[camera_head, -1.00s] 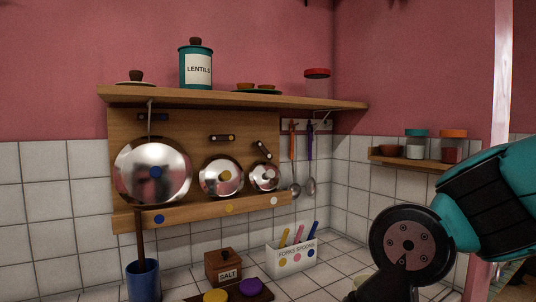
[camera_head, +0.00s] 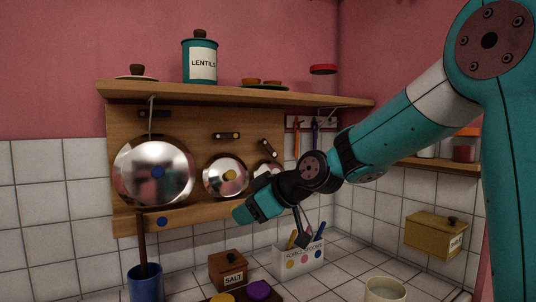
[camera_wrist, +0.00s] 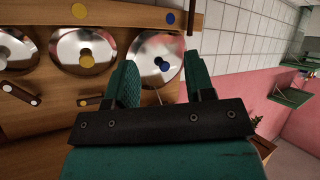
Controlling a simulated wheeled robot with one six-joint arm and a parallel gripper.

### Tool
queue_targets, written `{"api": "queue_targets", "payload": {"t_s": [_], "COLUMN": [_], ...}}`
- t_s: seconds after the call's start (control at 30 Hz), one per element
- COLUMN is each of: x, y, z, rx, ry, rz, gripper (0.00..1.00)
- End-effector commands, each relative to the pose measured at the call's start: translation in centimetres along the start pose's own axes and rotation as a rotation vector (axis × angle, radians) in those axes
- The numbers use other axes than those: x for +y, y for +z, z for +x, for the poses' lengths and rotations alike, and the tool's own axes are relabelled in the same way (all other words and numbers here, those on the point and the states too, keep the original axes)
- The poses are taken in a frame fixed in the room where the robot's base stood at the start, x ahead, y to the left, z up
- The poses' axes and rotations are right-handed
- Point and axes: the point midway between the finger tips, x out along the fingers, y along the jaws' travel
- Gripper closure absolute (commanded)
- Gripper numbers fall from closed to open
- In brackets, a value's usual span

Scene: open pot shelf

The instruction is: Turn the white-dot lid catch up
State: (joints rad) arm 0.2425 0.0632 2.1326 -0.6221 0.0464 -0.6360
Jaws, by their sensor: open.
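The white-dot lid catch (camera_head: 267,148) is a short dark bar with pale ends, tilted down to the right on the wooden board. It also shows, tilted, at the left of the wrist view (camera_wrist: 20,95). The small steel lid (camera_head: 262,167) below it is partly covered by my wrist in the head view; it shows at the left edge of the wrist view (camera_wrist: 14,50). My gripper (camera_head: 243,214) is open and empty in front of the board's lower ledge. In the wrist view its fingers (camera_wrist: 163,68) frame the blue-dot lid (camera_wrist: 150,48), apart from the catch.
The yellow-dot lid (camera_head: 226,178) hangs left of the small lid, its catch (camera_head: 226,136) nearly level. A shelf (camera_head: 220,95) with jars juts out above. The spoon box (camera_head: 300,262), salt box (camera_head: 229,270) and blue pot (camera_head: 145,284) stand below.

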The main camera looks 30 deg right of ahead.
Motion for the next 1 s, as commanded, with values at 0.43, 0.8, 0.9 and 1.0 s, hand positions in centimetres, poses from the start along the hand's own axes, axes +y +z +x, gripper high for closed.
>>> {"api": "queue_targets", "payload": {"t_s": [0.43,0.8,0.9,1.0], "x": [25.1,28.8,30.1,31.3], "y": [0.1,-2.8,-3.6,-4.3], "z": [-6.0,-0.5,1.3,3.1], "rx": [0.259,0.262,0.261,0.260], "ry": [0.654,0.650,0.649,0.649], "rz": [-0.355,-0.357,-0.357,-0.357], "gripper": [0.51,0.51,0.51,0.51]}}
